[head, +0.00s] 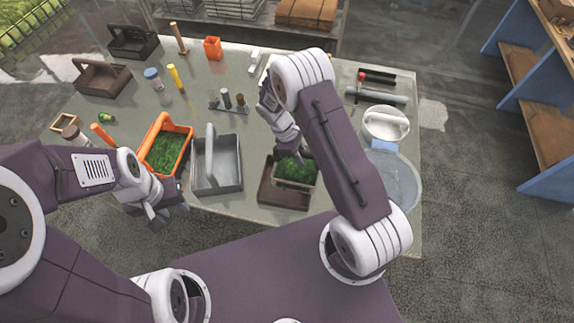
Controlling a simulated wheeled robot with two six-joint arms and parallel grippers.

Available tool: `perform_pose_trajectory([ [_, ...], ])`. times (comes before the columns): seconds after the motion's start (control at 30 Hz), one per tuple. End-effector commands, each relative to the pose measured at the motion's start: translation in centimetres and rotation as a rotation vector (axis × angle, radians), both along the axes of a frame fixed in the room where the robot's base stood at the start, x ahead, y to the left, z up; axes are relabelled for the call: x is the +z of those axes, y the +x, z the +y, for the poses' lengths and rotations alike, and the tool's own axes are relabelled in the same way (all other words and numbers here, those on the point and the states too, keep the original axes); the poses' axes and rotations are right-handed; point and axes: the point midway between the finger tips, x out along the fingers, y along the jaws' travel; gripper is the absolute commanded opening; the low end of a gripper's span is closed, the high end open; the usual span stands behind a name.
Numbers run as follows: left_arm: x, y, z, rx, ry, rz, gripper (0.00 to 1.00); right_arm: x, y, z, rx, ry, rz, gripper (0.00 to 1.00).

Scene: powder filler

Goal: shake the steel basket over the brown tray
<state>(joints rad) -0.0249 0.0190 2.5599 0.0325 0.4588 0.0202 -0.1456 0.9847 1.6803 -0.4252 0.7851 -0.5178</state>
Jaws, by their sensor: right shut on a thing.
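The steel basket (312,182) is a small grey container filled with green, grass-like material. It hangs over the brown tray (268,194), which lies near the front edge of the table. My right gripper (302,151) comes down from above and is shut on the steel basket at its back side. The arm hides part of this grip. My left gripper (168,212) is empty with its fingers apart, near the table's front edge, left of the brown tray.
A grey caddy (228,180) and an orange caddy (187,150) with green contents stand left of the tray. Bottles and small tools stand behind.

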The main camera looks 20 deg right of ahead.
Motion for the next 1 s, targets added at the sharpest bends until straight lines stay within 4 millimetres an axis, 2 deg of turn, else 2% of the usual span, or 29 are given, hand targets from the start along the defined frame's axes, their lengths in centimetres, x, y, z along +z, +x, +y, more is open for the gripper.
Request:
perform_pose_trajectory([
  [0.17, 0.0, 0.0, 0.0, 0.0, 0.0, 0.0, 0.36, 0.0, 0.0, -0.5, 0.003, -0.001, -0.001, 0.0],
  [0.4, -0.1, 0.0, 0.0, 0.0, 0.0, 0.0, 0.36, 0.0, 0.1, 3.4, 0.006, 0.0, -0.001, 0.0],
  [0.47, -0.1, 0.0, 0.0, 0.0, 0.0, 0.0, 0.36, 0.0, 0.0, 3.9, 0.004, 0.0, -0.001, 0.0],
  [0.8, -0.1, 0.0, 0.0, 0.0, 0.0, 0.0, 0.36, 0.0, 0.0, 4.2, 0.001, 0.0, 0.0, 0.0],
  [1.0, -0.5, 0.0, 0.0, 0.0, 0.0, 0.0, 0.36, -0.1, 0.1, 7.7, 0.005, 0.0, -0.002, 0.0],
])
